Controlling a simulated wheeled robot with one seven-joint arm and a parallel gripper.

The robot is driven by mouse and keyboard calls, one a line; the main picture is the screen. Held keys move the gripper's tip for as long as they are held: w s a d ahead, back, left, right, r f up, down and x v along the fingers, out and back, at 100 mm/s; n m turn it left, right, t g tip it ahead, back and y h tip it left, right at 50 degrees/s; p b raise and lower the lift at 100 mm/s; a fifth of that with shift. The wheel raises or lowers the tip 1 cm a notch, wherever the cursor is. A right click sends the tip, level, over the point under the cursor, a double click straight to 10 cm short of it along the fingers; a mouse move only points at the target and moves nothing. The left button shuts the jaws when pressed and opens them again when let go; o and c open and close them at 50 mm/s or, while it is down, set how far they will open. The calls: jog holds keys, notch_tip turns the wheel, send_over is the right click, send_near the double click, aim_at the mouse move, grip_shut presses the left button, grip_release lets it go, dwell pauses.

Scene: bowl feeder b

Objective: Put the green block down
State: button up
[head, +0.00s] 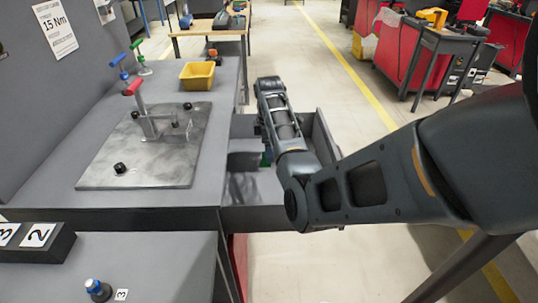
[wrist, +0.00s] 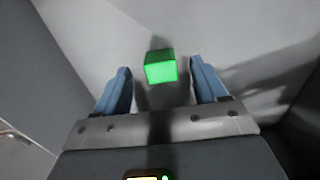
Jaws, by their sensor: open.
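The green block (wrist: 161,69) shows bright green in the wrist view, at the tips of my gripper (wrist: 160,80). Its two blue fingers stand open, with a visible gap on each side of the block. The pale surface behind the block looks like the floor of the open drawer (head: 240,217); I cannot tell for sure that the block rests on it. In the head view a small dark green patch, seemingly the block (head: 266,159), shows inside the drawer beside my arm. My arm hides most of the gripper there.
The drawer's walls stand close around my gripper. The grey workbench (head: 215,155) to the left carries a metal plate (head: 140,175) with a red-handled clamp (head: 135,88), several black knobs and a yellow bin (head: 197,75). A number-marked block (head: 35,243) sits at lower left.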

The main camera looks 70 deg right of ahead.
notch_tip(320, 180, up, 9)
jog(key=shift+f, duration=0.15)
dwell(0.6)
